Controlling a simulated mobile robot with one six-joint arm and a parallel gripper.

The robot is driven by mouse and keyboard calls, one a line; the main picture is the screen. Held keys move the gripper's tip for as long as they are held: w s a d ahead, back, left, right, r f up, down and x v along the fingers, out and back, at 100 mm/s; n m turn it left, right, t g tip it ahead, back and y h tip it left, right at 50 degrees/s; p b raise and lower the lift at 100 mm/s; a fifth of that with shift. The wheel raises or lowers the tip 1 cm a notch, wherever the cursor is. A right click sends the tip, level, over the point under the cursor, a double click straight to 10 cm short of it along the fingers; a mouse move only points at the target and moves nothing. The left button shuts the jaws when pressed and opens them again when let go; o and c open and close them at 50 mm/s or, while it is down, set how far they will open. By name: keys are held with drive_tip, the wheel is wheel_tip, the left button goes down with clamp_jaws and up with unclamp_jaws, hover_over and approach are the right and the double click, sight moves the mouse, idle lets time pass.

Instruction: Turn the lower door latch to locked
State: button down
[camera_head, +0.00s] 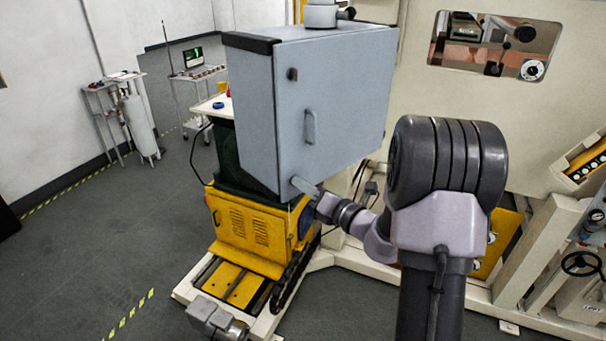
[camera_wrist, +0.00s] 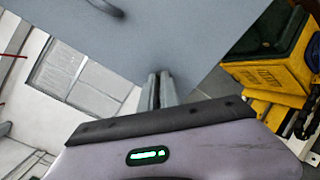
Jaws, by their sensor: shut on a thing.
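The grey cabinet (camera_head: 335,85) hangs at the centre of the head view, its door facing me. A dark upper latch (camera_head: 292,74) and a bar handle (camera_head: 310,126) show on the door. My gripper (camera_head: 301,185) is at the door's lower edge, where the lower latch sits. In the wrist view the two fingers of my gripper (camera_wrist: 160,90) are close together against the grey door (camera_wrist: 190,40). They are shut on the lower latch, which they hide, so its angle cannot be told. The door handle (camera_wrist: 106,8) also shows in the wrist view.
A yellow machine base (camera_head: 250,228) stands below the cabinet. A large cream machine panel (camera_head: 480,110) with a window is behind my arm. The grey floor at left is mostly clear.

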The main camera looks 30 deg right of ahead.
drive_tip(key=shift+m+p, duration=4.6)
drive_tip(key=shift+p, duration=0.1)
drive_tip(key=shift+f, duration=0.1)
drive_tip(key=c, duration=1.6)
unclamp_jaws()
drive_tip(key=shift+d, duration=0.1)
drive_tip(key=b+v, duration=0.3)
drive_tip(key=v, duration=1.4)
drive_tip(key=shift+s, duration=0.2)
